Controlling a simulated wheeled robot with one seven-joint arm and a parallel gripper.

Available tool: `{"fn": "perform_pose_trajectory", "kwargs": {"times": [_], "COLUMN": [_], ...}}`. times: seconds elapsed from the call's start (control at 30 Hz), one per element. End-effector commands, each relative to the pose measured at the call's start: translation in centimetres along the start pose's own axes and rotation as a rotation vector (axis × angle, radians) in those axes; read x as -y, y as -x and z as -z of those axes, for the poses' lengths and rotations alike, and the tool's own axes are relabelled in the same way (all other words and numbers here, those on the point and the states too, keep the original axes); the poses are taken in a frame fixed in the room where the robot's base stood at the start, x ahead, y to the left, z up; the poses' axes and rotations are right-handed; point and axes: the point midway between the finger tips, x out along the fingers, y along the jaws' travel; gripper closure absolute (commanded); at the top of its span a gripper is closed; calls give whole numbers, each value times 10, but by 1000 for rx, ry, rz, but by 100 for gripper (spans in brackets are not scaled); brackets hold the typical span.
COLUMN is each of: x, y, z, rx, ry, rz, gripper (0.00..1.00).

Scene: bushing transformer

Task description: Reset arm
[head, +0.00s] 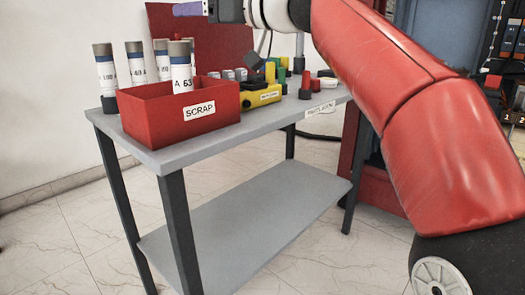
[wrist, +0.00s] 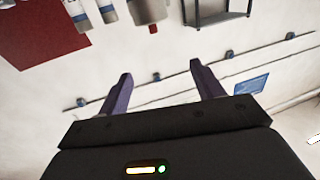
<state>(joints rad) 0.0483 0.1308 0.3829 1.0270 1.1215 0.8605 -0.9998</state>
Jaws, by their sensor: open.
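My gripper (wrist: 160,70) is open in the wrist view, with its two purple fingers apart and nothing between them. In the head view my gripper (head: 188,8) is at the top edge, level and pointing left, above the table's far side. Part of it is cut off by the frame. My red arm crosses the right side of the head view.
A grey table (head: 185,152) holds a red SCRAP bin (head: 165,115) with a labelled cylinder in it. Several cylinders stand behind it. A yellow holder (head: 258,97) stands right of the bin. A red panel (wrist: 40,35) and pipes (wrist: 150,85) show along the wall.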

Motion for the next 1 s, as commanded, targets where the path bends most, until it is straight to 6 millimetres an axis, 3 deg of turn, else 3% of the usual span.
{"fn": "perform_pose_trajectory", "kwargs": {"times": [0.13, 0.43, 0.53, 0.63, 0.77, 1.0], "x": [0, 2, 5, 9, 14, 35], "y": [12, 14, 19, 36, 85, 219], "z": [0, -2, -16, -48, -108, -222], "rx": [0, 15, 89, 226, 435, 738], "ry": [1, -4, -27, -81, -182, -387], "rz": [0, -6, -45, -130, -299, -643], "gripper": [34, 34, 34, 34, 34, 34]}}
